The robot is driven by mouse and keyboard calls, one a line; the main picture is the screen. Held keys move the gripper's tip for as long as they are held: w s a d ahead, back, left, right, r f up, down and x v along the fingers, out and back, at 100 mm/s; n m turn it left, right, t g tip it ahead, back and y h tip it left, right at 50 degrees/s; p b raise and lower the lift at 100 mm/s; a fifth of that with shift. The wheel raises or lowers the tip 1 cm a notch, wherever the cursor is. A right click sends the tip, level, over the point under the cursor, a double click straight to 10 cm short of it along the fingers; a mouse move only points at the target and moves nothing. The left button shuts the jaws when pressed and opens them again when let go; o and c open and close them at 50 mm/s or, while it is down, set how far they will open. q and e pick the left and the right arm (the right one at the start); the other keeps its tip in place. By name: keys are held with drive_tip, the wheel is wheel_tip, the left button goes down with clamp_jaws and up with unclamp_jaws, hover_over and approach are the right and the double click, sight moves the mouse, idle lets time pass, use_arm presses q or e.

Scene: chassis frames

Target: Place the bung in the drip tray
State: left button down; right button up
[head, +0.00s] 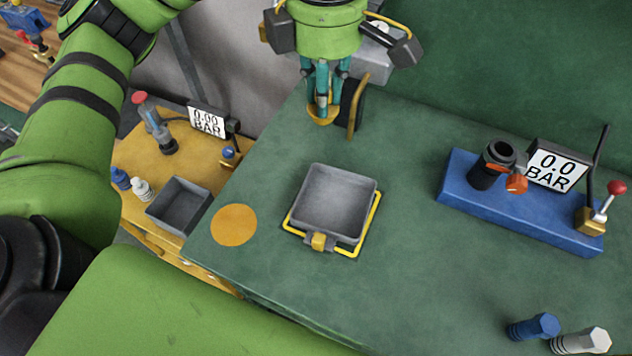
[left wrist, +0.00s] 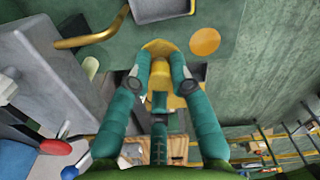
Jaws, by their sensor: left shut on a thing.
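The bung (head: 323,114) is a yellow-orange piece between the teal fingers of my left gripper (head: 322,96), which points down and is shut on it. In the left wrist view the bung (left wrist: 160,48) shows between the fingertips of the left gripper (left wrist: 158,78); the fingers hide part of it. The drip tray (head: 336,198) looks to be the empty grey square tray in a yellow frame on the green bench. The bung is held above the bench, behind the tray in the head view. The tray's edge (left wrist: 160,10) shows at the top of the left wrist view. My right gripper is not in view.
A flat orange disc (head: 234,225) lies left of the tray. A blue gauge stand (head: 520,215) is at the right. A blue plug (head: 534,327) and a white plug (head: 582,342) lie at the front right. A brass pipe (head: 357,105) stands close beside the gripper.

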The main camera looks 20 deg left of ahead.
use_arm(q)
wheel_tip(320, 180, down, 20)
drive_tip(key=shift+a+r+p, duration=0.15)
drive_tip(key=shift+p, duration=0.95)
wheel_tip(320, 180, down, 4)
drive_tip(key=shift+f+p, duration=0.1)
drive_tip(key=shift+p, duration=0.4)
drive_tip(key=shift+f, duration=0.15)
drive_tip(key=shift+f+b, duration=0.2)
drive_tip(key=shift+b, duration=0.1)
drive_tip(key=c, duration=1.1)
unclamp_jaws()
drive_tip(key=shift+r, duration=0.1)
